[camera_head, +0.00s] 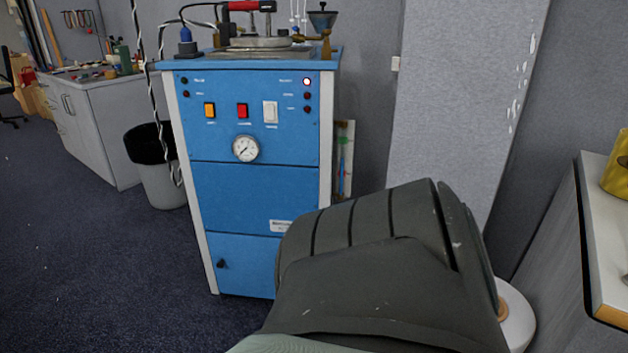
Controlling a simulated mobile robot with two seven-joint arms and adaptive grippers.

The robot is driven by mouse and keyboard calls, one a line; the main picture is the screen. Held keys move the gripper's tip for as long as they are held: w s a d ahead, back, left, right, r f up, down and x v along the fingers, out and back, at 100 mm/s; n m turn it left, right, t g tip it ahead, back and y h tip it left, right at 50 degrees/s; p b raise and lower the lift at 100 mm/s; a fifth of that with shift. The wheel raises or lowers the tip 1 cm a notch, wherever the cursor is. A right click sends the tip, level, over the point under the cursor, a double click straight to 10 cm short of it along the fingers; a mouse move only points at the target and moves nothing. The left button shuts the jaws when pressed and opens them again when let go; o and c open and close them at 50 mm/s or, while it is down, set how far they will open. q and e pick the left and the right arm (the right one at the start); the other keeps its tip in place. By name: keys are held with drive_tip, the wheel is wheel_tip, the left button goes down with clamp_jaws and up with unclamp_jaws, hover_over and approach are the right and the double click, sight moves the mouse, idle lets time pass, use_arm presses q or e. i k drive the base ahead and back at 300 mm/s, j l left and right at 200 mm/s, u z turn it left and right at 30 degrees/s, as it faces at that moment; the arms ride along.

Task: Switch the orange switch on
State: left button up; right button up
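The orange switch (210,110) is a small rocker on the upper front panel of a blue cabinet (255,195). It is the leftmost of three switches in a row. A red switch (243,110) and a larger white switch (270,112) are to its right. The orange switch is too small in the view to tell which way it is tipped. Neither of my grippers shows in the head view, and nothing touches the switch.
A round gauge (246,149) sits below the switches, and one indicator lamp (306,82) glows. A grey bin (162,180) stands left of the cabinet, near a white workbench (85,125). A pale counter (606,235) is at right. Carpet (90,270) at left is clear.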

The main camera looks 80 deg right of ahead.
sight(209, 109)
drive_tip(key=z, duration=2.2)
drive_tip(key=i+j+z, duration=0.35)
drive_tip(key=i+j, duration=0.35)
